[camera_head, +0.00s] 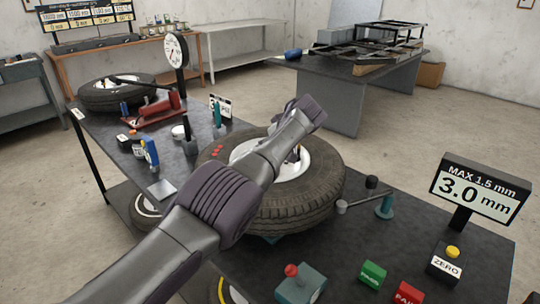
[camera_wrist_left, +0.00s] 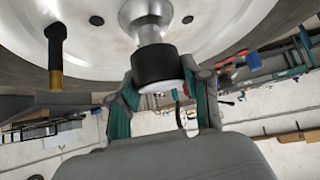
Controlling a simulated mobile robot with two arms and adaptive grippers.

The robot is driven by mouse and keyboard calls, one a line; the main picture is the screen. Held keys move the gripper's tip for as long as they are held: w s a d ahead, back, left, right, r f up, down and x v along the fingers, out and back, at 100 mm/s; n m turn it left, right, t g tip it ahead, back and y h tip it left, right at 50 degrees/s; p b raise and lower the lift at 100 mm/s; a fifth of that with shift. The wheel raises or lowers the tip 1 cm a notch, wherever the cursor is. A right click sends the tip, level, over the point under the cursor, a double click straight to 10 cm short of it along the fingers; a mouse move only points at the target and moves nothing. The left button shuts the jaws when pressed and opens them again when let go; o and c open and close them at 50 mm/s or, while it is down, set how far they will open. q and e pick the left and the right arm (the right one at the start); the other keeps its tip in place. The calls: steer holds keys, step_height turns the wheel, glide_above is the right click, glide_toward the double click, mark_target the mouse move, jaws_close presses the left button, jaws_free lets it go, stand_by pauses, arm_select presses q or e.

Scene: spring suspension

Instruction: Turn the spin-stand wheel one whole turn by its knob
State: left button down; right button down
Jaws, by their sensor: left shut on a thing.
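The spin-stand wheel (camera_head: 318,205), a black tyre on a pale rim, lies flat on the dark bench in the head view. My left arm reaches across it and hides part of the rim. My left gripper (camera_head: 296,153) is at the rim and mostly hidden there by the arm. In the left wrist view the gripper (camera_wrist_left: 163,80) has its teal-padded fingers on either side of the black knob (camera_wrist_left: 155,62), shut on it. The knob sits on a silver stem from the pale rim (camera_wrist_left: 95,25). My right gripper is out of view.
A display (camera_head: 478,190) reading "MAX 1.5 mm" and "3.0 mm" stands at the right. A yellow-topped ZERO button (camera_head: 446,263) and green (camera_head: 372,274) and red (camera_head: 408,293) blocks sit in front. Small tools and a dial gauge (camera_head: 175,50) stand left of and behind the wheel.

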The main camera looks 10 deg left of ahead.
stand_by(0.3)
arm_select(q)
steer(key=c, duration=0.5)
jaws_free()
steer(key=shift+s+d+r, duration=0.2)
steer(key=shift+d+r, duration=0.1)
steer(key=shift+r, duration=0.05)
steer(key=v, duration=1.1)
